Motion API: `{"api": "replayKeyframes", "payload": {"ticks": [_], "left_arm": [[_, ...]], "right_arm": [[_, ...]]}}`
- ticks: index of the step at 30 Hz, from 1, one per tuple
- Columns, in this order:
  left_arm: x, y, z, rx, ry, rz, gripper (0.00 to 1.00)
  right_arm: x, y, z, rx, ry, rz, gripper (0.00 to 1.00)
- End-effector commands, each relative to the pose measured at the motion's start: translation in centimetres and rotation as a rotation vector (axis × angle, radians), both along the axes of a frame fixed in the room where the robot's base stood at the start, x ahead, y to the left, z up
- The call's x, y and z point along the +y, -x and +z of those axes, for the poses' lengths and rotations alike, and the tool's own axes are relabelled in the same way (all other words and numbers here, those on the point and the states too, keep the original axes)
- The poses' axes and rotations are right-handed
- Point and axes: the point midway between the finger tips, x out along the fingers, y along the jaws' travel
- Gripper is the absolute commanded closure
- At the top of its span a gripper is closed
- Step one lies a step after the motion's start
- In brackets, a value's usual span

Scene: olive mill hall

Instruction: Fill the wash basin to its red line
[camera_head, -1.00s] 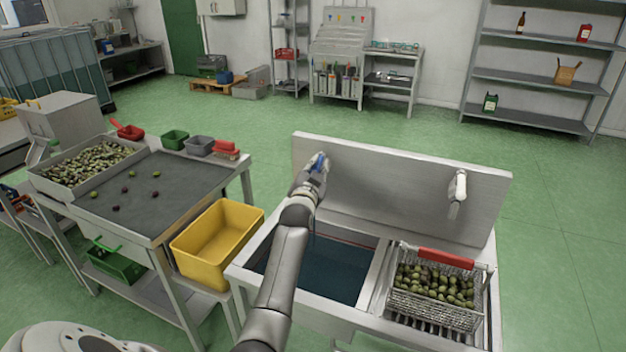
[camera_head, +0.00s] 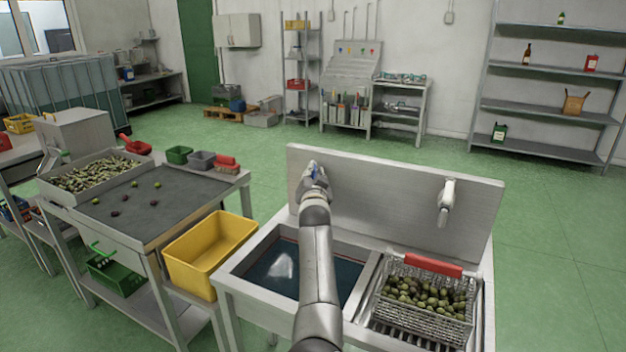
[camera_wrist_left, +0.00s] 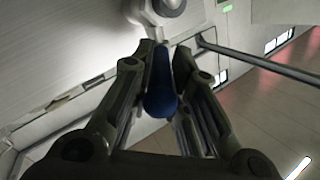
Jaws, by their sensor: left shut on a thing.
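The wash basin (camera_head: 243,262) is the left bowl of a steel sink. Dark bluish water (camera_head: 262,274) appears to lie in it, with a pale bright patch on it. A thin reddish line runs along its inner back wall; my arm hides part of the bowl, and I cannot tell exactly how the water stands to the line. My left gripper (camera_head: 314,172) is at the tap on the splashback. In the left wrist view its fingers are shut on the blue tap lever (camera_wrist_left: 160,85), below a pale metal tap body (camera_wrist_left: 158,10). My right gripper is not in view.
A wire basket of olives (camera_head: 428,300) with a red handle stands on the right side of the sink. A white fixture (camera_head: 446,202) hangs on the splashback (camera_head: 390,195). A yellow crate (camera_head: 208,250) and the sorting table (camera_head: 175,200) stand left. Green floor is clear on the right.

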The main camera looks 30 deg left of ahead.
Motion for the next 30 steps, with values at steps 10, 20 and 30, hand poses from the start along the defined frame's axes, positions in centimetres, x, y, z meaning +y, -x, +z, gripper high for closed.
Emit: {"api": "replayKeyframes", "payload": {"ticks": [10,20,30], "left_arm": [[0.0,0.0,0.1,0.0,0.0,-0.001,0.62],[-0.1,0.1,-0.1,0.002,0.0,-0.001,0.62],[-1.9,2.6,-0.1,0.002,0.0,-0.001,0.62]], "right_arm": [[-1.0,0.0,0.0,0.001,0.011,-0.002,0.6],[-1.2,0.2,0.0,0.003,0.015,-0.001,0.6],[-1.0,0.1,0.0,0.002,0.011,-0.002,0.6]]}}
